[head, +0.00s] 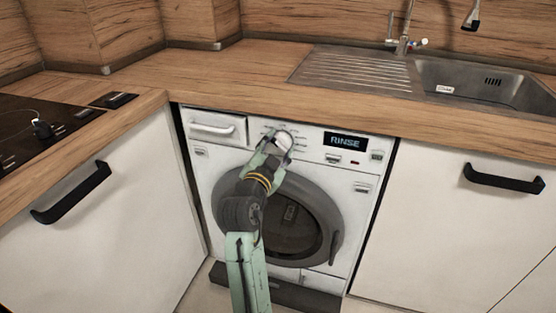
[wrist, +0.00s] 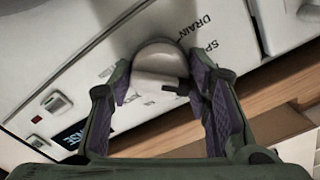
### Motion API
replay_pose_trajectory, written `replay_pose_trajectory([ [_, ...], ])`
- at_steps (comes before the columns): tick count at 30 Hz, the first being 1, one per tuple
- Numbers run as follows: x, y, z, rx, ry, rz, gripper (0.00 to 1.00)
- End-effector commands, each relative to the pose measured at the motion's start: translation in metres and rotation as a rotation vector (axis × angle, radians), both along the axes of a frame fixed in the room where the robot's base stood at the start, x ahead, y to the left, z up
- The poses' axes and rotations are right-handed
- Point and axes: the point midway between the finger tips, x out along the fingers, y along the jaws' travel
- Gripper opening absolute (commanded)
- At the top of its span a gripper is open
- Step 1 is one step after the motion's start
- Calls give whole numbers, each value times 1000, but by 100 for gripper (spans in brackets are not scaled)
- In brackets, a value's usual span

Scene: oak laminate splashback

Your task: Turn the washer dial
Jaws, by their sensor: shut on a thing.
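The washer dial (wrist: 158,62) is a round, pale knob on the washer's front panel, between my gripper's two fingers in the wrist view. My gripper (wrist: 160,82) is shut on the dial, with one purple-padded finger on each side. In the head view my gripper (head: 275,145) is at the control panel, left of the display, and covers much of the dial. The washer (head: 355,205) is white with a round dark door. Its display (head: 346,142) reads "RINSE". Printed labels around the dial include "DRAIN"; some are partly hidden by my fingers.
A wooden worktop (head: 230,75) overhangs the washer closely above the panel. A detergent drawer (head: 214,127) lies left of the dial. Cabinets with black handles flank the washer. A sink (head: 480,85) is at the right and a dark hob (head: 35,130) at the left.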

Motion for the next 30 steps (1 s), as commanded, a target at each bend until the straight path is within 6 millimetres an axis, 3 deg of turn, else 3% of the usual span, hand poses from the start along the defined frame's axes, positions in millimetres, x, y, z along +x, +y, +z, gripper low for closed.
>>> replay_pose_trajectory([
  [18,0,2,-3,537,-174,2,17],
  [30,0,1,0,737,-238,0,17],
])
